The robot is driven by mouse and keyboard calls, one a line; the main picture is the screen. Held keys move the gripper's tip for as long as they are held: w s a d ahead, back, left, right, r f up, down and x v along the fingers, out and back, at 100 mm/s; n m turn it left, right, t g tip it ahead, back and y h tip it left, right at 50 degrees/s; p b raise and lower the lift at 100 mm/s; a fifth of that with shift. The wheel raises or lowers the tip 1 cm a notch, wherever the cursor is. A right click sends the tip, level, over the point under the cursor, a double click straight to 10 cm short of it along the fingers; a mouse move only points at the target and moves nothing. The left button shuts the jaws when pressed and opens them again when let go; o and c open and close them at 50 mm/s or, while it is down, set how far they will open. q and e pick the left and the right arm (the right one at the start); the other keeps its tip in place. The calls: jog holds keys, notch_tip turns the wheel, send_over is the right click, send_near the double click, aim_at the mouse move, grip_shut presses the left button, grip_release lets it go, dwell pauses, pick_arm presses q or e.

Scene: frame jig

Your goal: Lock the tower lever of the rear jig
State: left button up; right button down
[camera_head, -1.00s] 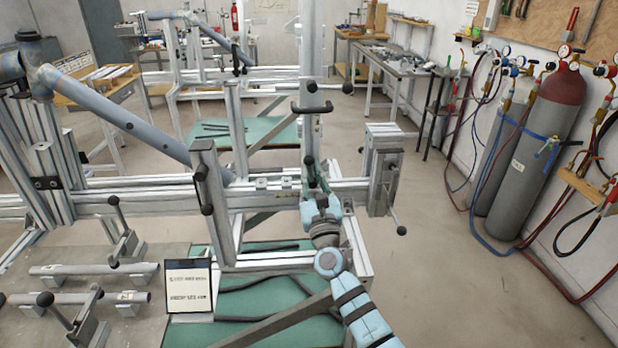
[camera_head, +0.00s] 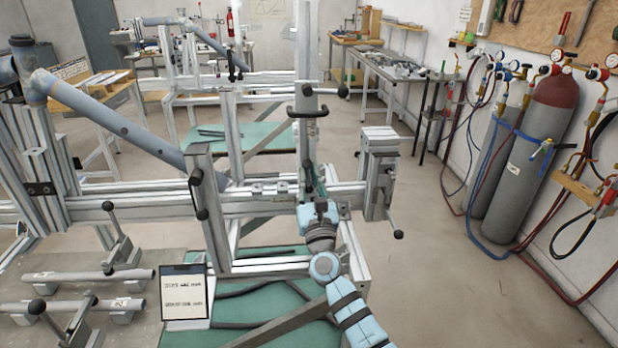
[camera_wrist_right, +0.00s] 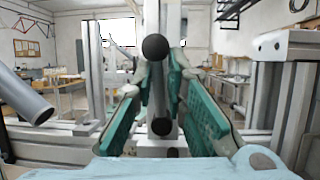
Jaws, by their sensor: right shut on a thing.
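My right gripper (camera_head: 314,184) is at the foot of the upright tower post (camera_head: 306,70) on the near jig. In the right wrist view its green-padded fingers (camera_wrist_right: 165,78) lie either side of a lever with a round black knob (camera_wrist_right: 156,47), and they are shut on it. A second dark knob (camera_wrist_right: 162,127) shows lower between the fingers. In the head view the lever's knob (camera_head: 308,162) shows just above the fingers; the lever's lower part is hidden by the gripper. My left gripper is out of view.
The jig's horizontal rail (camera_head: 255,207) runs across in front of me. A black handle (camera_head: 308,112) sits higher on the post. A vise-like block (camera_head: 379,165) with a crank stands right of the gripper. Another similar jig (camera_head: 240,80) stands farther back.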

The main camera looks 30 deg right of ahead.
jog(key=shift+r, duration=0.1)
jog(key=c, duration=1.7)
grip_release()
jog(key=shift+s+d, duration=0.15)
jog(key=shift+s+a+f, duration=0.2)
jog(key=shift+f, duration=0.05)
jog(key=v, duration=1.1)
jog(key=shift+s, duration=0.25)
